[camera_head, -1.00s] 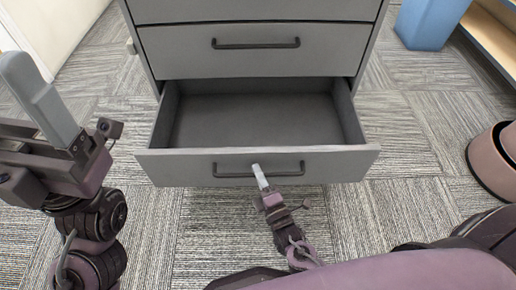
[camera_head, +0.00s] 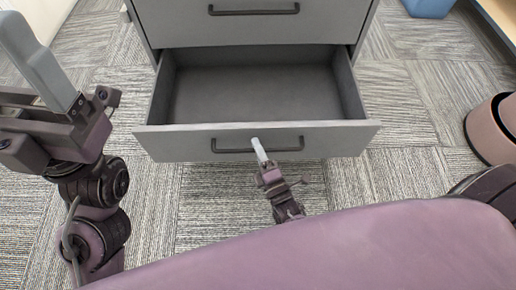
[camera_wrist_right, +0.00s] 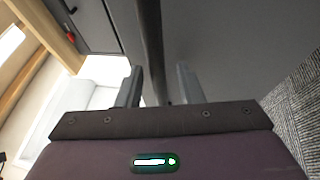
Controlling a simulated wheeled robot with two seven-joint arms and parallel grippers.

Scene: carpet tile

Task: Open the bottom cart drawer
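The grey cart's bottom drawer (camera_head: 160,143) stands pulled well out, and its empty inside shows in the head view. Its dark bar handle (camera_head: 228,150) is on the front panel. My right gripper (camera_head: 259,150) is at the middle of this handle. In the right wrist view, the handle bar (camera_wrist_right: 150,40) runs between the two fingers of my right gripper (camera_wrist_right: 160,88), which are close around it. My left gripper (camera_head: 35,60) is raised at the left, away from the cart; its finger gap does not show clearly.
The closed drawer (camera_head: 180,22) above has its own dark handle. Grey carpet (camera_head: 400,110) is open on both sides of the cart. A pinkish round object (camera_head: 492,130) stands at the right, and a blue object (camera_head: 428,6) is at the upper right.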

